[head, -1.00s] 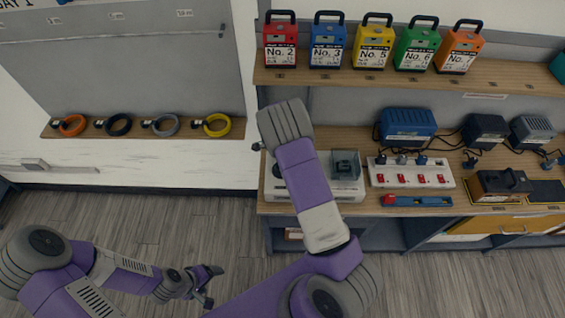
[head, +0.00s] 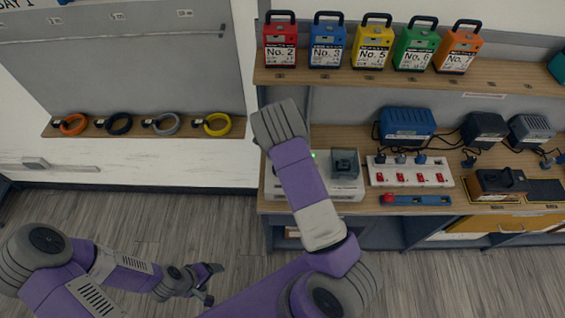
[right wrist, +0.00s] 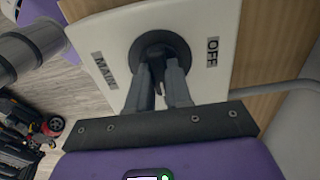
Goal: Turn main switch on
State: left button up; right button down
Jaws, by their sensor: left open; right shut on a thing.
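The main switch is a round dark knob (right wrist: 150,42) on a white panel (right wrist: 112,30) in the right wrist view. The panel carries a MAIN label (right wrist: 104,70) and an OFF label (right wrist: 212,51). My right gripper (right wrist: 160,75) is shut on the knob's dark grip, one finger on each side. In the head view my right arm hides the knob and the right gripper. A small green light (head: 313,154) shows beside that arm at the white unit (head: 320,194) on the bench. My left gripper (head: 213,284) is open and empty above the floor.
A white power strip (head: 410,180) with red switches, a blue charger (head: 407,124) and dark chargers stand on the bench. Several numbered battery packs (head: 373,42) stand on the shelf above. Coiled cables (head: 217,125) lie on the left ledge. The floor between is clear.

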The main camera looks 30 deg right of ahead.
jog(key=c, duration=1)
grip_release()
jog(key=shift+c, duration=0.2)
notch_tip(320, 180, up, 8)
jog(key=shift+f, duration=0.2)
